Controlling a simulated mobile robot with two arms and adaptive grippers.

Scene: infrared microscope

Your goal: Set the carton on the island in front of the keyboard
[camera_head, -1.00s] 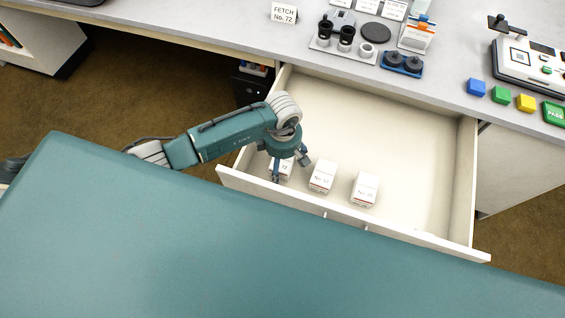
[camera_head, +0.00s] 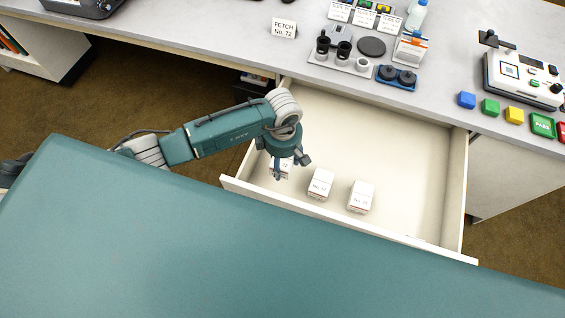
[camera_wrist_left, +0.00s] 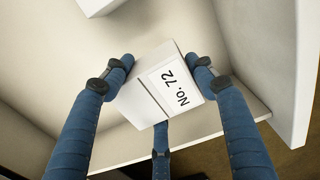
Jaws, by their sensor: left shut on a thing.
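The white carton labelled No. 72 (camera_wrist_left: 160,85) is between the fingers of my left gripper (camera_wrist_left: 165,75) in the left wrist view. My left gripper (camera_head: 290,168) is shut on it over the left side of the open drawer. In the head view the carton (camera_head: 279,168) is partly hidden by the fingers. It looks tilted in the grip in the wrist view. The keyboard is not clearly in view. My right gripper is not in view.
The open drawer (camera_head: 415,180) holds two other white cartons, one in the middle (camera_head: 320,184) and one to its right (camera_head: 361,196). The grey worktop (camera_head: 225,25) behind carries a FETCH No. 72 card (camera_head: 284,28), a microscope-parts tray, coloured blocks and a device (camera_head: 525,80).

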